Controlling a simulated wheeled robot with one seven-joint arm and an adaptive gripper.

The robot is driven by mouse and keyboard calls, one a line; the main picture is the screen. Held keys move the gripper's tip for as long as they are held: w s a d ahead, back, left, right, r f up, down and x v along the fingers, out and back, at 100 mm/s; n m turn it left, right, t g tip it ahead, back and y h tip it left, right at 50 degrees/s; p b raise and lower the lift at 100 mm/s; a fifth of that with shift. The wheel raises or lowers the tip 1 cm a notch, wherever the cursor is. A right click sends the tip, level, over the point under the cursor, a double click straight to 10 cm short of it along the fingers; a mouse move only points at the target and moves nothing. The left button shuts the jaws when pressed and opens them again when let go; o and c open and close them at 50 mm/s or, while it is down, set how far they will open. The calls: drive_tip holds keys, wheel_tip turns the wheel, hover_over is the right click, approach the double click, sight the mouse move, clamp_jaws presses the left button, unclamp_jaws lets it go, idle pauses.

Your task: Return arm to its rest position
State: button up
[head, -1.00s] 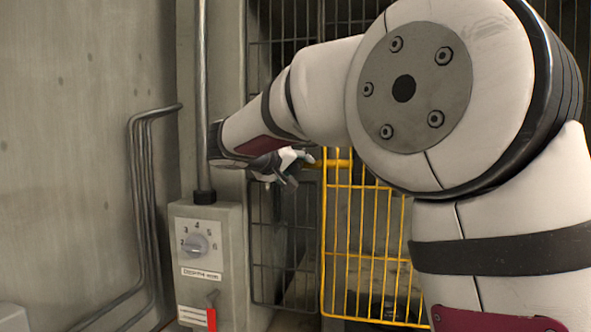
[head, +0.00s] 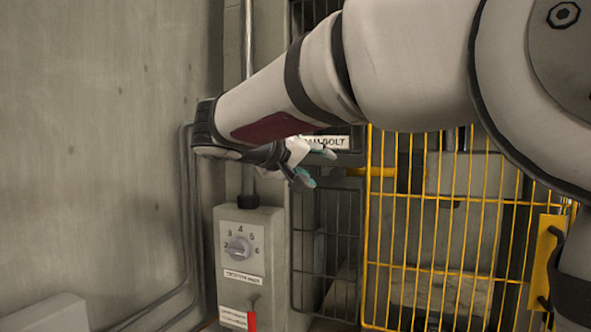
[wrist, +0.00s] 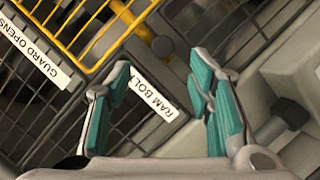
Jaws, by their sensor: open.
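My gripper (head: 313,163) is in front of the cage at mid-height in the head view, left of the yellow guard gate (head: 440,268). Its teal-padded fingers are spread, with nothing between them in the wrist view (wrist: 168,98). My white arm crosses the upper part of the head view and hides part of the cage. A "RAM BOLT" label (head: 328,142) shows partly behind my gripper. It also shows in the wrist view, beyond the fingers.
A grey control box (head: 250,265) with a numbered dial (head: 240,247) and a red-handled lever (head: 251,316) stands below and left of my gripper. A metal pipe (head: 247,45) rises above it. Conduits (head: 190,230) run along the concrete wall (head: 110,130). Dark mesh (head: 325,245) stands beside the yellow gate.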

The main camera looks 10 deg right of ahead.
drive_tip(key=shift+s, duration=0.1)
drive_tip(key=s+d+f+g+y, duration=0.2)
drive_tip(key=s+d+f+g, duration=0.1)
drive_tip(key=s+d+f, duration=0.4)
drive_tip(key=s+a+f+y, duration=0.2)
drive_tip(key=s+f+y, duration=0.2)
drive_tip(key=s+f, duration=0.4)
drive_tip(key=s+a+f+g+y+b, duration=0.1)
drive_tip(key=s+f+y, duration=0.4)
drive_tip(key=s, duration=1)
wheel_tip(320, 180, down, 3)
drive_tip(key=shift+s+a+f, duration=0.1)
drive_tip(key=shift+s+a, duration=0.05)
drive_tip(key=shift+a, duration=0.55)
